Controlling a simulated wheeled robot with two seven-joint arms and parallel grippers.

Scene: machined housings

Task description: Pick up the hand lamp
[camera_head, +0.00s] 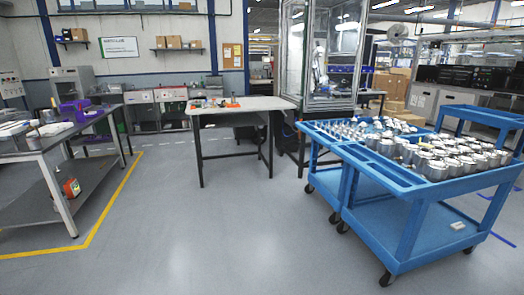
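I cannot make out the hand lamp for certain. A small orange object with a dark top (71,187) stands on the lower shelf of the left workbench, near its front leg; it is too small to name surely. Small orange and dark items (222,102) lie on the white-topped table (262,103) in the middle, also too small to identify. Neither of my grippers shows in the head view.
The grey left workbench (40,152) carries tools and a purple item. Blue carts (380,172) with machined metal housings (437,168) stand at the right. The grey floor (220,230) in front is clear.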

